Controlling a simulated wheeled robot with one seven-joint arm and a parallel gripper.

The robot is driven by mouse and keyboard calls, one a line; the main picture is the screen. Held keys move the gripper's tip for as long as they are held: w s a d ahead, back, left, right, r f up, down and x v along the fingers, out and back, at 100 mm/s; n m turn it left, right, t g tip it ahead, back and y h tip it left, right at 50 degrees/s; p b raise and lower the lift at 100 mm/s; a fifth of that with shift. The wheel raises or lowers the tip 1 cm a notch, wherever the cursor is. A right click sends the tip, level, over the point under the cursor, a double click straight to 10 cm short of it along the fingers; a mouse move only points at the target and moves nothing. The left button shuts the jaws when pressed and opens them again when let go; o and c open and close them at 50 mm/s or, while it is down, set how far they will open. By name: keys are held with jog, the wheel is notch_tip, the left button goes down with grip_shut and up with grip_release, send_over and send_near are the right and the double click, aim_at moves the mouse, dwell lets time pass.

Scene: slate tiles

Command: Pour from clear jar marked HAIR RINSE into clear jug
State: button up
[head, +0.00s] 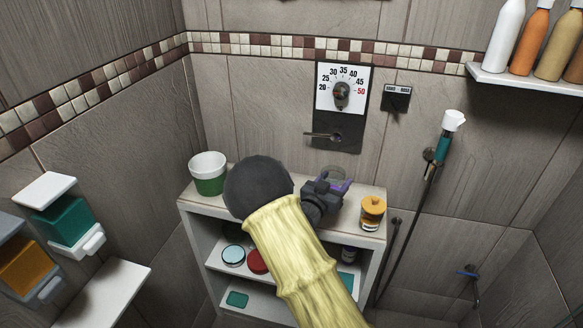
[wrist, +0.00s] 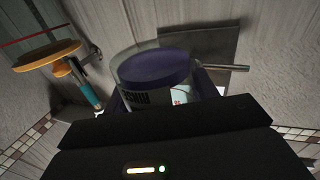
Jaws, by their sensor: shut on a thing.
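The clear jar (wrist: 155,70) is in front of my gripper in the wrist view, with dark purple contents and a label whose lettering is partly visible. In the head view only its clear rim (head: 332,172) shows above the gripper. My gripper (head: 330,186) is shut on the jar, with purple-tinted fingers at its sides, over the back of the white shelf top. Whether the jar touches the shelf top I cannot tell. I cannot make out a clear jug; my dark wrist and yellow sleeve cover the middle of the shelf.
The dial panel (head: 342,105) with a lever is on the wall behind. A hand shower (head: 445,140) hangs at right.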

jog(key=p, duration=0.1)
jog(key=s+p, duration=0.1)
jog(key=p, duration=0.1)
jog(key=shift+s+a+n+y, duration=0.1)
jog(key=shift+a+n+y, duration=0.1)
jog(key=shift+n+y, duration=0.1)
jog(key=s+f+n+t+y+p, duration=0.2)
jog(key=s+n+y+p, duration=0.4)
jog(key=s+y+p, duration=0.4)
jog(key=s+t+p, duration=0.1)
jog(key=s+p, duration=0.4)
jog(key=p, duration=0.5)
jog(key=shift+s+a+f+n, duration=0.2)
jog(key=shift+a+f+n, duration=0.1)
jog(key=shift+a+f, duration=0.05)
